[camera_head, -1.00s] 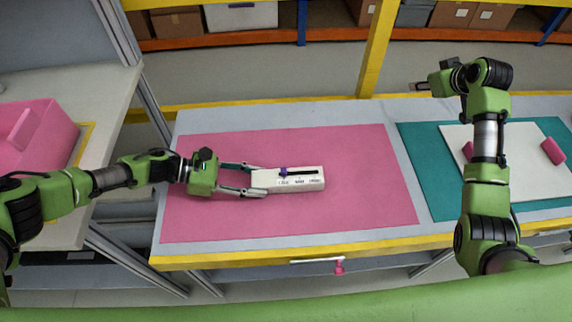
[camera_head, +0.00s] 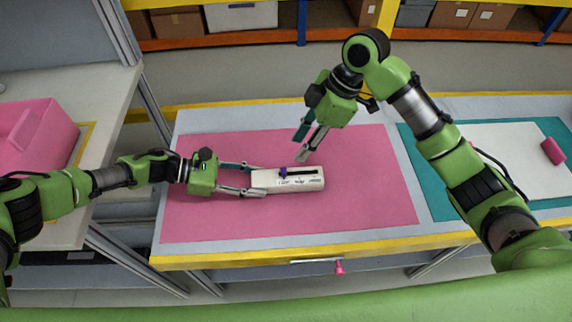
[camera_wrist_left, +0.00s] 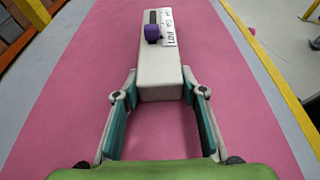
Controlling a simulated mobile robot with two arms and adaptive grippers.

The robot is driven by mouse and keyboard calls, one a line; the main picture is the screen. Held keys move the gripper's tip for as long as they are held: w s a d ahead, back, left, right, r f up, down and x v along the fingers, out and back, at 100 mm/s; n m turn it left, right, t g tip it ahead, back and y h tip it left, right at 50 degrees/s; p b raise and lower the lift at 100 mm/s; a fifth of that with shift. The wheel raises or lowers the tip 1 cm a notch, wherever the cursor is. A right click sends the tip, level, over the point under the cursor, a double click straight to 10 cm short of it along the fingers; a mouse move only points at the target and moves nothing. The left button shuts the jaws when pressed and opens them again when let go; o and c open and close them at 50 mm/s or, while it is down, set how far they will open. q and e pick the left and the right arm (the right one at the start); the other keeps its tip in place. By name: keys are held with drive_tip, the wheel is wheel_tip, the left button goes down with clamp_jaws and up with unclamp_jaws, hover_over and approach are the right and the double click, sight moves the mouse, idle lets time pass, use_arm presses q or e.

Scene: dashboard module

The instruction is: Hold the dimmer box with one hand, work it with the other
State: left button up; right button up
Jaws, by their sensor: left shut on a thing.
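The dimmer box (camera_head: 316,183) is a white, long block lying on the pink mat. Its top has a dark slot, a label strip and a purple slider knob (camera_head: 283,172). The knob sits near the slot end closer to my left gripper, as the left wrist view also shows on the knob (camera_wrist_left: 153,33). My left gripper (camera_head: 258,180) is shut on the left end of the dimmer box, with one finger on each side. My right gripper (camera_head: 301,147) is open and empty, pointing down just behind the box and apart from it.
The pink mat (camera_head: 370,200) is clear around the box. To the right lie a teal mat (camera_head: 420,150) and a white board (camera_head: 520,175) with a pink block (camera_head: 553,151). A pink bin (camera_head: 40,140) stands on the left table. A drawer handle (camera_head: 318,261) is at the front.

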sight(285, 169)
drive_tip(key=x, duration=1)
clamp_jaws()
drive_tip(key=shift+d, duration=0.1)
